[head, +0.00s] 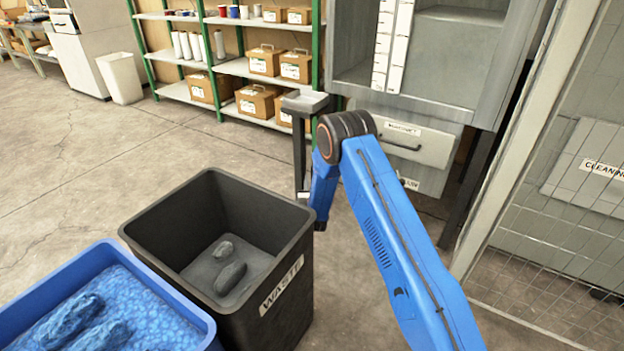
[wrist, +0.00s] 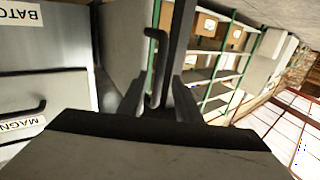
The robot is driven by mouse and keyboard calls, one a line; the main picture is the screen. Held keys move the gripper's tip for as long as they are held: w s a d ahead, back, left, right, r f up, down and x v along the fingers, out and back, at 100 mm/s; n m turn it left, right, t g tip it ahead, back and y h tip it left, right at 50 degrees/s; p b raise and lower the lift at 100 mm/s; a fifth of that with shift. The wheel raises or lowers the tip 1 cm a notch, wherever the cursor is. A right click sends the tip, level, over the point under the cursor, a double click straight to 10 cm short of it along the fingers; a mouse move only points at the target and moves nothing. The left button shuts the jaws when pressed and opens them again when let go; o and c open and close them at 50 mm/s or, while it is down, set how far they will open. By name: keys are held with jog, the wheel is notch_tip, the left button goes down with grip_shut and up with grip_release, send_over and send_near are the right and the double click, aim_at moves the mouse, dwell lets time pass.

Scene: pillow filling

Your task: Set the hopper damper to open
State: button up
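The grey hopper cabinet (head: 455,60) stands at the upper right of the head view, with two white strips on its front. I cannot make out a damper there or tell its position. In the wrist view, a dark hook-shaped handle (wrist: 155,68) shows in front of a dark upright bar; I cannot tell whether it is the damper lever. My gripper (wrist: 160,100) shows at the bottom of the wrist view, its dark fingers apart with the handle seen between them. Contact with the handle cannot be told. In the head view my blue arm hides the gripper.
A black waste bin (head: 215,180) with grey lumps and a blue bin (head: 110,270) stand at the front left. A small stand (head: 305,103) is behind my arm. Shelves (head: 235,66) line the back. A mesh panel (head: 570,200) is at right. Floor at left is clear.

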jog(key=s, duration=0.9)
jog(key=shift+s+a, duration=0.25)
jog(key=shift+s, duration=0.15)
jog(key=s+d+r+g+y, duration=0.1)
jog(key=d+r+g, duration=0.1)
jog(key=r, duration=0.6)
jog(key=s+d+r+g, duration=0.1)
jog(key=d+r, duration=0.1)
jog(key=r, duration=0.7)
jog(key=s+d+r+g+y, duration=0.1)
jog(key=s+d+r+g, duration=0.3)
jog(key=s+r, duration=0.85)
jog(key=s+d+r+g, duration=0.1)
jog(key=s+d+r, duration=0.25)
jog(key=s, duration=0.65)
jog(key=s+d+r+g, duration=0.2)
jog(key=s+d+r, duration=0.15)
jog(key=s, duration=0.65)
jog(key=s+d+g, duration=0.1)
jog(key=s+d, duration=0.2)
jog(key=s, duration=0.9)
jog(key=s+d+g+h, duration=0.1)
jog(key=s+d+g, duration=0.1)
jog(key=s, duration=1)
jog(key=shift+s+d+f+n, duration=0.3)
jog(key=shift+s+d+f, duration=0.05)
jog(key=shift+d+f, duration=0.1)
